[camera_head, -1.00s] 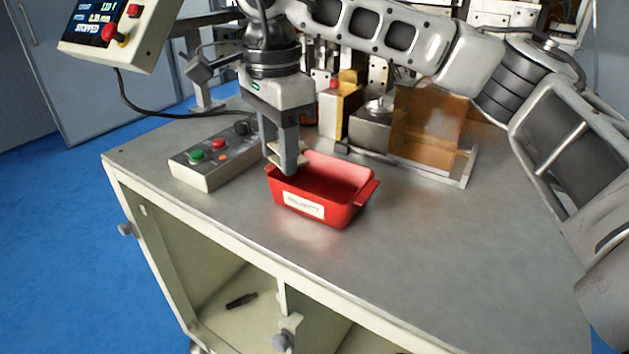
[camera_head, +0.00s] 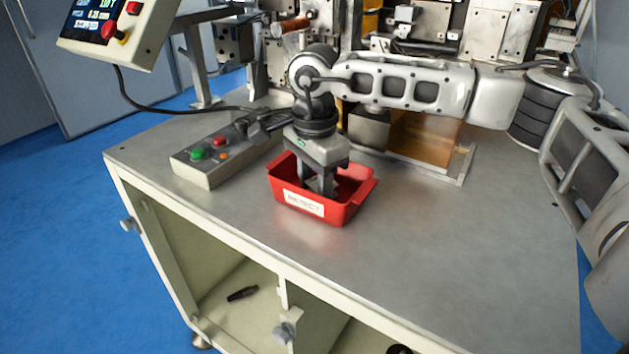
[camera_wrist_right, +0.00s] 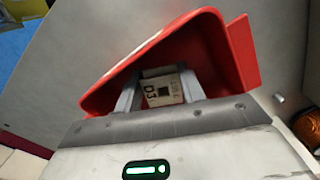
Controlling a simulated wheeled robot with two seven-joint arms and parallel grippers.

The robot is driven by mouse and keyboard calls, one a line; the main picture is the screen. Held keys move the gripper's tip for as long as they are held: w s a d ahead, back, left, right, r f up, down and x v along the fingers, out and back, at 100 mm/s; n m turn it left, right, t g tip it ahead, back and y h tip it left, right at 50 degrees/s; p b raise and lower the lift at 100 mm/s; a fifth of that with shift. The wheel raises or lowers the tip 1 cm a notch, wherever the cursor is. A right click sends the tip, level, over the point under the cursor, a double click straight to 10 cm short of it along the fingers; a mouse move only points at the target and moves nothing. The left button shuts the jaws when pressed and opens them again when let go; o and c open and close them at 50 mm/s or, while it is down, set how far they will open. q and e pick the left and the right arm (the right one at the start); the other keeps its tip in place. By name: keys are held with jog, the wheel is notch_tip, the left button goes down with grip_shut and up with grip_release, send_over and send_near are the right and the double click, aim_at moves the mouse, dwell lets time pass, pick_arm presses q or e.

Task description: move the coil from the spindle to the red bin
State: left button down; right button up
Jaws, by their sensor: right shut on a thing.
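The red bin (camera_head: 350,208) stands on the metal bench top, with a white label on its front. My right gripper (camera_head: 318,190) points down into the bin, its fingers below the rim. The coil is inside the outline of the red bin (camera_wrist_right: 240,55). In the head view the fingers and the bin's front wall mostly hide it. I cannot tell whether it touches the bin floor. My left gripper is not in view.
A grey button box (camera_head: 205,165) stands just left of the bin. An amber panel (camera_head: 425,135) and the winder's metal parts stand behind it. A copper-coloured cylinder (camera_head: 290,27) shows at the upper left of the machine. The bench top (camera_head: 430,240) right of the bin is clear.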

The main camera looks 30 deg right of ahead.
aim_at(314, 186)
jog(key=shift+f, duration=0.2)
jog(key=o, duration=0.9)
jog(key=shift+r, duration=0.1)
jog(key=shift+o, duration=0.2)
notch_tip(314, 186, up, 12)
jog(key=b, duration=0.1)
jog(key=shift+r, duration=0.2)
